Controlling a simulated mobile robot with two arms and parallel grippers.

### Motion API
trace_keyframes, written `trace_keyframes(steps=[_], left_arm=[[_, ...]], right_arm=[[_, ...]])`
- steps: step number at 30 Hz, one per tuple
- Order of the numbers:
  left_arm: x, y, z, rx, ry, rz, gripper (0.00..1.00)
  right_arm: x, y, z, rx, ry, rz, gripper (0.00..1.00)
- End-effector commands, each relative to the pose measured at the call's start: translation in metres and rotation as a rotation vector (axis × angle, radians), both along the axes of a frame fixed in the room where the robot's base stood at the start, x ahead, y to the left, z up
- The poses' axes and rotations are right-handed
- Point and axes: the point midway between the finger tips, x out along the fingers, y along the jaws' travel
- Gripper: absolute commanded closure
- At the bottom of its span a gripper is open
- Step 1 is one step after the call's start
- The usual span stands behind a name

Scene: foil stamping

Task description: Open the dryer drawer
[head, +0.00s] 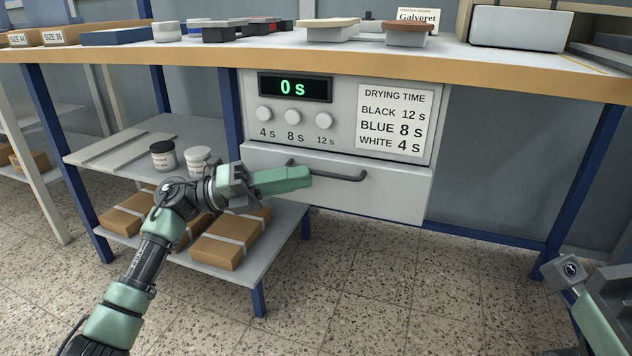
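The dryer (345,105) is a light grey box under the workbench. It has a green "0 s" display, three round buttons and a drying time label. Its drawer (395,197) is the lower front panel, with a dark horizontal bar handle (345,177). The drawer front sticks out somewhat past the panel above; I cannot tell if it is ajar. My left gripper (308,178) is in front of the drawer, its green fingers pointing right at the handle's left end. Contact and finger gap are unclear. My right gripper (560,270) shows only partly at the lower right.
The workbench (480,70) above carries stamps, trays and boxes. Left of the dryer, a shelf (100,160) holds two jars (163,155), and cardboard boxes (230,240) lie on a lower shelf. Blue legs (582,180) stand at both sides. The speckled floor (400,290) below the drawer is clear.

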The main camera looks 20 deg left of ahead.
Motion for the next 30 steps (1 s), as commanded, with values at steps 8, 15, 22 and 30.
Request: trace_keyframes(steps=[8, 15, 22, 30], left_arm=[[0.009, -0.028, 0.006, -0.001, 0.0, 0.0, 0.82], [0.01, -0.03, 0.007, -0.002, 0.001, 0.0, 0.82], [0.009, -0.03, 0.007, -0.001, 0.001, 0.001, 1.0], [0.009, -0.03, 0.007, -0.001, 0.002, 0.0, 1.0]], right_arm=[[-0.008, 0.001, 0.003, -0.002, -0.034, -0.003, 0.64], [-0.008, 0.001, 0.004, -0.003, -0.035, -0.003, 0.64], [-0.008, 0.001, 0.004, -0.003, -0.035, -0.003, 0.64], [-0.009, 0.001, 0.004, -0.003, -0.035, -0.002, 0.64]])
